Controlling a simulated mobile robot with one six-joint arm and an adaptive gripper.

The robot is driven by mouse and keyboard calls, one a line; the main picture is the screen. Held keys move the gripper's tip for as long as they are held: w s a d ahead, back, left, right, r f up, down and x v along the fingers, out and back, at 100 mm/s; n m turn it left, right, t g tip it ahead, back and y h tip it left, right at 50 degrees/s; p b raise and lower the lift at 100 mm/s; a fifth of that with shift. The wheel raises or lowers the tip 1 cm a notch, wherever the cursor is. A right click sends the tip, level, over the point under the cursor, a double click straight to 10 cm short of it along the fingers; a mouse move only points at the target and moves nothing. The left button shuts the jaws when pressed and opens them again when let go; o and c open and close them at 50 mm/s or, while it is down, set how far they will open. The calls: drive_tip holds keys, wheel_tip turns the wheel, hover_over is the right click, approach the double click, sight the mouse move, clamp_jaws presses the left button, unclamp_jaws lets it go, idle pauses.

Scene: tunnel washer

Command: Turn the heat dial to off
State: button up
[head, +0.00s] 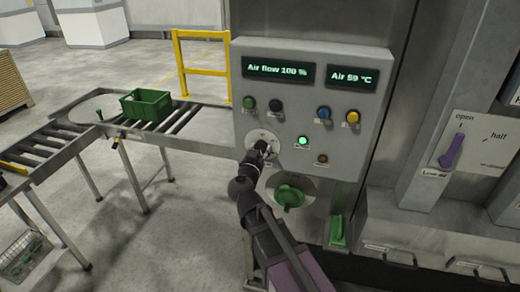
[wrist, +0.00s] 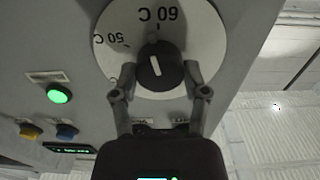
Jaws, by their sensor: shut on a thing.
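The heat dial is a black round knob (wrist: 168,72) with a white line, on a white disc (wrist: 206,30) marked 50 C and 60 C, which appear upside down in the wrist view. The white line is nearly upright there, leaning slightly left toward the marks. My gripper (wrist: 161,78) has one finger on each side of the knob and is shut on it. In the head view my gripper (head: 261,146) is at the dial on the grey control panel (head: 350,110) and hides most of it. The off mark is not visible.
The panel displays (head: 278,69) read Air flow 100 % and Air 59 °C. Green, black, blue and yellow buttons sit above the dial, with a lit green lamp (head: 303,142) beside it. A green rotary handle (head: 289,196) is just below my gripper. A roller conveyor (head: 180,122) carries a green crate (head: 146,104) at left.

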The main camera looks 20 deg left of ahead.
drive_tip(key=n, duration=0.9)
drive_tip(key=shift+a, duration=0.1)
drive_tip(key=n, duration=0.4)
drive_tip(key=shift+f+n, duration=0.1)
drive_tip(key=shift+n, duration=0.2)
drive_tip(key=n, duration=0.3)
drive_tip(key=shift+n, duration=0.3)
drive_tip(key=n, duration=0.4)
drive_tip(key=shift+f+n, duration=0.1)
drive_tip(key=shift+n, duration=0.2)
drive_tip(key=n, duration=0.8)
drive_tip(key=shift+n+b, duration=0.3)
drive_tip(key=shift+n, duration=1.6)
